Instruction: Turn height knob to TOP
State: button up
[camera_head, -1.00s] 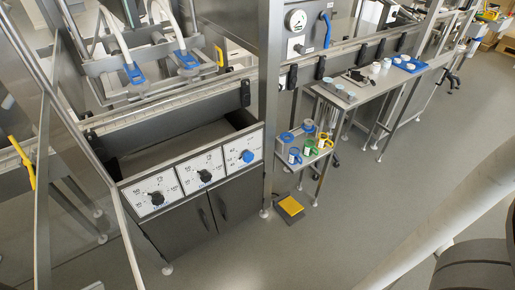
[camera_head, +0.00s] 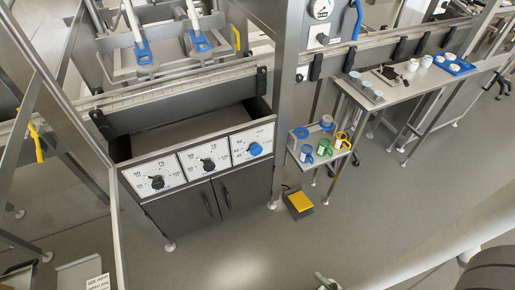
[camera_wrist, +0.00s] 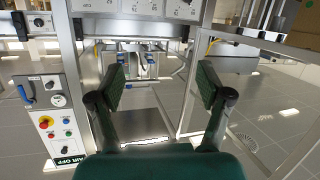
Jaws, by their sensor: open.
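Three dial panels sit side by side on the front of a grey cabinet in the head view. They carry a left black knob (camera_head: 157,182), a middle black knob (camera_head: 208,164) and a blue knob (camera_head: 255,149). The dial lettering is too small to tell which one is the height knob. In the wrist view my gripper (camera_wrist: 163,84) is open and empty, its two dark padded fingers wide apart. It touches nothing and points towards machine frames some way off. A row of dial panels (camera_wrist: 165,8) shows at the top of that view, cut off by the edge.
A yellow-topped pedal (camera_head: 299,201) lies on the floor beside the cabinet. A small shelf with coloured mugs (camera_head: 323,147) and a long side table (camera_head: 420,83) stand to the right. A control box with buttons (camera_wrist: 45,119) is at left in the wrist view. Floor before the cabinet is clear.

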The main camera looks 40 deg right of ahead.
jog(key=w+d+f+n+t+h, duration=0.1)
jog(key=w+d+f+n, duration=0.1)
jog(key=w+f+n, duration=0.55)
jog(key=n+t+h, duration=0.1)
jog(key=n+h, duration=0.3)
jog(key=n, duration=2)
send_near(257, 152)
jog(key=w, duration=0.1)
jog(key=x, duration=1)
jog(key=shift+w+d+r, duration=0.1)
jog(key=shift+w+d, duration=0.1)
jog(key=shift+d, duration=0.05)
jog(key=c, duration=1.2)
